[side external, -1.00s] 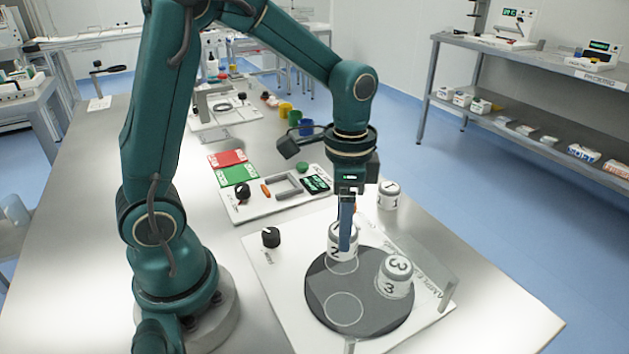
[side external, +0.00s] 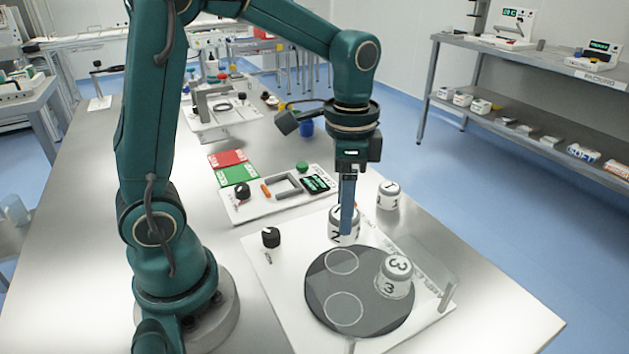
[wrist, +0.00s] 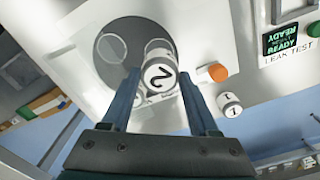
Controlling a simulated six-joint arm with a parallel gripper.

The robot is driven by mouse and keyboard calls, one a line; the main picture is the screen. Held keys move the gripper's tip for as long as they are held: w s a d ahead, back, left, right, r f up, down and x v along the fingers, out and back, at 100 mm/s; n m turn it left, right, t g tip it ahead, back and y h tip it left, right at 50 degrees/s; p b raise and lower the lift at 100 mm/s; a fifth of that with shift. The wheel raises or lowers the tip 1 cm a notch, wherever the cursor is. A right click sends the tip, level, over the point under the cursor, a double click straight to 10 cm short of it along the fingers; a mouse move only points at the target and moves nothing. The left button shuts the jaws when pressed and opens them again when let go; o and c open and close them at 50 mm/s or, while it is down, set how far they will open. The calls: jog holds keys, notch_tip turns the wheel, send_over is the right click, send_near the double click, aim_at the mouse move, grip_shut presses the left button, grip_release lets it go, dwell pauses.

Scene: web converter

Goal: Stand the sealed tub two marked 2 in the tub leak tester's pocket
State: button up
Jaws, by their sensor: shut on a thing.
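My gripper (side external: 347,232) is shut on the sealed tub marked 2 (side external: 336,238), a white tub with a grey band. The tub is by the back edge of the dark disc, clear of the disc's round seats. In the wrist view the tub (wrist: 158,78) sits between the two blue fingers, its 2 facing the camera. The tub leak tester (side external: 250,211) is a white panel behind and left of my gripper, with a grey-framed pocket (side external: 287,195) that looks empty. Its screen (wrist: 288,38) shows READY in the wrist view.
Tub 3 (side external: 396,284) stands on the right of the dark disc (side external: 375,317); two ring-marked seats there are empty. Tub 1 (side external: 388,196) stands at the table's right. A clear guard (side external: 432,281) edges the white plate. A black knob (side external: 271,237) stands on its left.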

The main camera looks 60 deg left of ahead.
jog(key=shift+r, duration=0.2)
jog(key=w+a+r+n, duration=0.1)
jog(key=w+a+n, duration=0.1)
jog(key=a+n, duration=0.35)
jog(key=w+a+r+n, duration=0.1)
jog(key=w+a+n, duration=0.1)
jog(key=a, duration=0.7)
jog(key=s+a+f+n, duration=0.1)
jog(key=s+a+n, duration=0.3)
jog(key=a, duration=0.7)
jog(key=shift+n, duration=0.25)
jog(key=shift+s+f, duration=0.2)
jog(key=shift+f, duration=3.9)
jog(key=shift+f, duration=0.15)
jog(key=o, duration=1.3)
jog(key=shift+c, duration=0.2)
